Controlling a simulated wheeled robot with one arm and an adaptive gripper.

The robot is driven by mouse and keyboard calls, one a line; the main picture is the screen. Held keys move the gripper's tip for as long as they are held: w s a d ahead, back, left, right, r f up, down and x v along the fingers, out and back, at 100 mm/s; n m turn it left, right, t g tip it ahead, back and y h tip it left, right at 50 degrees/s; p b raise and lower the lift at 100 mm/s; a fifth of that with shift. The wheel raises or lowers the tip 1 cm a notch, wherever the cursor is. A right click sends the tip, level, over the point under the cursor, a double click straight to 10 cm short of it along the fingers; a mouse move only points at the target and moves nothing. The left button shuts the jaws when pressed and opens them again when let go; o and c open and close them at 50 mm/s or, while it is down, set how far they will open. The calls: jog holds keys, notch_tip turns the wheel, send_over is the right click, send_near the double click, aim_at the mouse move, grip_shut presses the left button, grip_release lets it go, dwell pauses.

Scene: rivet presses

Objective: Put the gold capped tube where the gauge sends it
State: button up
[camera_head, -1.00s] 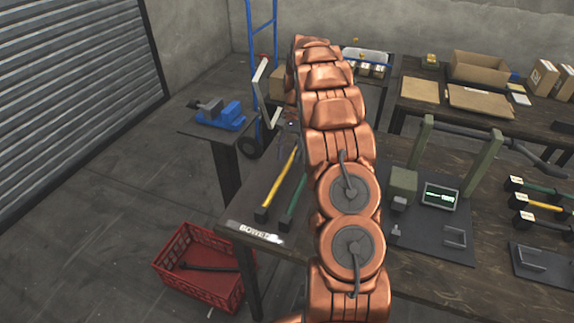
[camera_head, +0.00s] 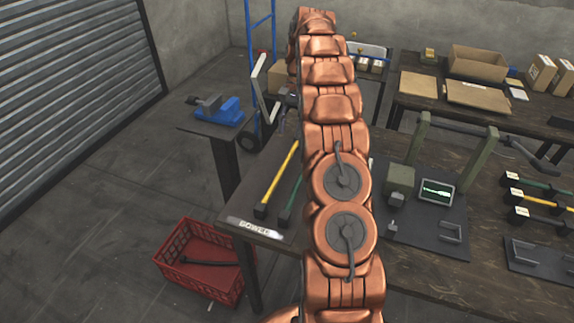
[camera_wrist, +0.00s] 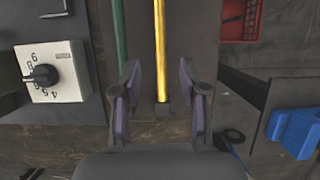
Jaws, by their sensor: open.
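A yellow tube (camera_head: 279,179) with a dark end piece lies on the near table, left of a green tube (camera_head: 290,205); no gold cap is clear to me. In the wrist view my gripper (camera_wrist: 160,84) is open, its fingers on either side of the yellow tube (camera_wrist: 160,45) and apart from it. The tube's dark end shows between them; their height above it is hard to judge. The green tube (camera_wrist: 121,35) lies outside the left finger. In the head view my arm hides most of the gripper. A gauge screen (camera_head: 437,192) glows green on the press; its reading is too small to tell.
A numbered dial (camera_wrist: 53,75) stands left in the wrist view. The green-posted press (camera_head: 399,180) stands right of my arm, with racked tubes (camera_head: 540,203) beyond. A red crate (camera_head: 200,265) is on the floor; a blue vise (camera_head: 226,111) stands at the back left.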

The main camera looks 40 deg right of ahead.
jog(key=s+a+r+n+h, duration=0.1)
jog(key=s+a+r+n, duration=0.3)
jog(key=a, duration=0.6)
jog(key=s+a+r+n+h, duration=0.1)
jog(key=s+a+r, duration=0.45)
jog(key=a, duration=0.35)
jog(key=s+a+f+n, duration=0.1)
jog(key=s+a, duration=0.3)
jog(key=s, duration=0.4)
jog(key=s+a+f+n+h, duration=0.1)
jog(key=s+a+f+n, duration=0.1)
jog(key=s, duration=0.7)
jog(key=s+a+f+n+h, duration=0.1)
jog(key=s+a+n, duration=0.3)
jog(key=s, duration=0.4)
jog(key=shift+s+a+f+t, duration=0.35)
jog(key=shift+a+f, duration=0.1)
jog(key=shift+a, duration=0.35)
